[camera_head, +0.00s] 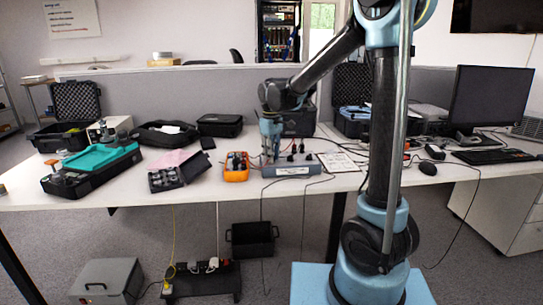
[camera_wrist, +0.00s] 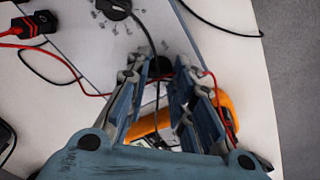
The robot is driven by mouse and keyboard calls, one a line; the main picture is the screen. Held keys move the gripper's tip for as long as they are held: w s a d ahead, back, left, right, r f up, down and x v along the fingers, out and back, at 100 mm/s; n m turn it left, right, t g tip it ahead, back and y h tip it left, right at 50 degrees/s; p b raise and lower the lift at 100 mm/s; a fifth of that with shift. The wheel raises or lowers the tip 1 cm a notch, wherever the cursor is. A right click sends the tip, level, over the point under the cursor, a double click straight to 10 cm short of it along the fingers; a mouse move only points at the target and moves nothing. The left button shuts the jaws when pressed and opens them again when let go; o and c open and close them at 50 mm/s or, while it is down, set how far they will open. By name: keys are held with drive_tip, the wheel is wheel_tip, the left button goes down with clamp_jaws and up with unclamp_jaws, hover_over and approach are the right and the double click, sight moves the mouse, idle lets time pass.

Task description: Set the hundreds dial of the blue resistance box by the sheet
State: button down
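The resistance box (camera_head: 292,170), a low box with a blue-grey front and several black knobs on top, stands near the table's front edge. My gripper (camera_head: 271,155) points down at its left end. In the wrist view, my gripper (camera_wrist: 158,68) has its two fingers apart over the box's pale top panel (camera_wrist: 82,42). A dark knob or terminal and a black lead show in the gap; I cannot tell whether the fingers touch them. One black dial (camera_wrist: 113,8) with marks around it lies beyond the fingertips. Its digits are unreadable. The printed sheet (camera_head: 338,162) lies right of the box.
An orange multimeter (camera_head: 236,168) stands left of the box and shows under my fingers in the wrist view (camera_wrist: 232,120). Red and black leads (camera_wrist: 75,78) cross the area. A mouse (camera_head: 428,168) is at right.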

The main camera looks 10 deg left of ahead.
drive_tip(key=shift+m, duration=0.3)
drive_tip(key=m, duration=0.8)
drive_tip(key=shift+m, duration=0.4)
drive_tip(key=m, duration=0.4)
drive_tip(key=shift+m, duration=2.2)
drive_tip(key=c, duration=1.4)
unclamp_jaws()
drive_tip(key=shift+o, duration=0.2)
